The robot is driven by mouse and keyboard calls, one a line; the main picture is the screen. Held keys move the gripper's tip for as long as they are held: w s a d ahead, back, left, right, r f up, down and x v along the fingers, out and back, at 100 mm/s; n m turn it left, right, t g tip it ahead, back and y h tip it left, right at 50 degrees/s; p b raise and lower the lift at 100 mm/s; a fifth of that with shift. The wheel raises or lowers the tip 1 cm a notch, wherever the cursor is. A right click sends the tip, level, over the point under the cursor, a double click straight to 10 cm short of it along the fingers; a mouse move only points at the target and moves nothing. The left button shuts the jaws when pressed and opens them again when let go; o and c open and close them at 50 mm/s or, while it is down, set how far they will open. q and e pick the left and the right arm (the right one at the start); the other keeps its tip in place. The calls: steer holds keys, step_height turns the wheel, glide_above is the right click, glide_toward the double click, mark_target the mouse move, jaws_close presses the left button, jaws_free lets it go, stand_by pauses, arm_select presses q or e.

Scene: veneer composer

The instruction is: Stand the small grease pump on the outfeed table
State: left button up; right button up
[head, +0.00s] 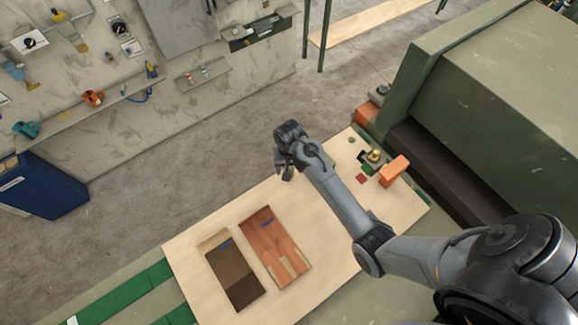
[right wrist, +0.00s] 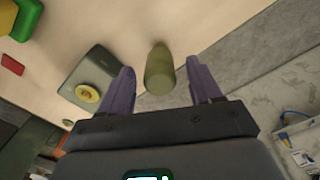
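A small olive-green cylinder (right wrist: 159,68) shows in the right wrist view, near the edge of the pale table top. What looks like its round top (head: 352,140) shows in the head view. I cannot tell for sure whether it is the grease pump. My right gripper (right wrist: 161,80) is open, with its purple fingers on either side of the cylinder in the picture and gaps on both sides. In the head view my right gripper (head: 284,170) is seen above the table's far edge. The pale table top (head: 325,245) appears to be the outfeed table. My left gripper is not in view.
A grey block with a yellow knob (right wrist: 88,93) lies beside the cylinder. An orange block (head: 393,171) and a red piece (head: 361,178) are close by. Two veneer panels (head: 234,272) (head: 275,248) lie flat. A large green machine (head: 480,90) stands at right.

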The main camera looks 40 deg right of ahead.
steer(key=shift+r+p, duration=0.35)
steer(key=shift+r, duration=0.15)
step_height(320, 180, up, 2)
steer(key=shift+r+p, duration=0.25)
steer(key=shift+p, duration=0.4)
step_height(320, 180, up, 7)
steer(key=shift+r, duration=0.15)
